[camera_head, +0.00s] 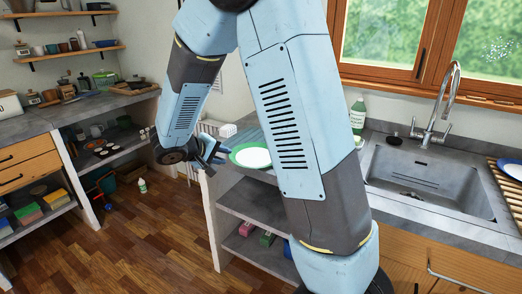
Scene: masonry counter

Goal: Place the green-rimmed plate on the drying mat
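The green-rimmed plate (248,157), white in the middle, shows left of my arm's large blue link, which hides its right side. It appears level, at the left end of the sink counter.
A sink (430,180) with a tall tap (440,105) is on the right. A wooden slatted rack (508,185) holding a blue-rimmed plate (513,170) stands at the far right. A green bottle (357,115) stands behind my arm. Open shelves (255,205) lie below the counter.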

